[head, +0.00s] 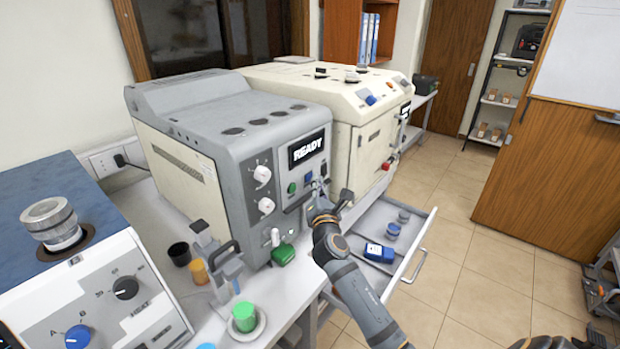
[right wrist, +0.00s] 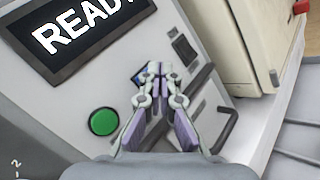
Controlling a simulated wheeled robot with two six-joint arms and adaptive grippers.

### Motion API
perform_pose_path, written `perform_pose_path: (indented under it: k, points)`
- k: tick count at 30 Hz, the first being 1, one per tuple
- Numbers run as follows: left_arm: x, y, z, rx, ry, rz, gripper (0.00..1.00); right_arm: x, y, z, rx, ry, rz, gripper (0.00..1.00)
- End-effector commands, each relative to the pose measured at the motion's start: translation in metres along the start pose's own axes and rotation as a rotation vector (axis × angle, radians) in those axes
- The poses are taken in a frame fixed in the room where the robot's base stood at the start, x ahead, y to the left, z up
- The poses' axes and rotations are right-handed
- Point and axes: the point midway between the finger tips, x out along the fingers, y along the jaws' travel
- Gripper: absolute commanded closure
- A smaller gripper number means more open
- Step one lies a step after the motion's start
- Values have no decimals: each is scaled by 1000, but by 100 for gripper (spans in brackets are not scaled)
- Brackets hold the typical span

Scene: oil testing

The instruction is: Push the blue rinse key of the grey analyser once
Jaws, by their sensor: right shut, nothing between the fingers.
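The grey analyser (head: 225,110) stands on the bench, and its front display (head: 306,148) reads READY. Its small blue rinse key (head: 308,177) is on the front panel below the display, beside a green button (head: 292,187). My right gripper (head: 320,197) is in front of the panel, shut and empty. In the right wrist view its closed fingertips (right wrist: 154,68) overlap the blue key (right wrist: 137,77), hiding most of it. The green button (right wrist: 104,122) is left of the fingers. I cannot tell whether the fingertips touch the key. My left gripper is not in view.
A cream machine (head: 340,90) stands behind the analyser. An open drawer (head: 424,240) holding a blue device (head: 379,253) is to the right of my right arm. Cups, a green-capped container (head: 244,316) and a grey handled device (head: 226,270) crowd the bench front.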

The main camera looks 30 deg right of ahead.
Motion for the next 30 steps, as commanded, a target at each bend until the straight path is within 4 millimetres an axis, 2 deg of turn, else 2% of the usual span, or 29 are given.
perform_pose_path:
  k: [30]
  points:
    - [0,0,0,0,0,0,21,6,4,-4,1,0,0,100]
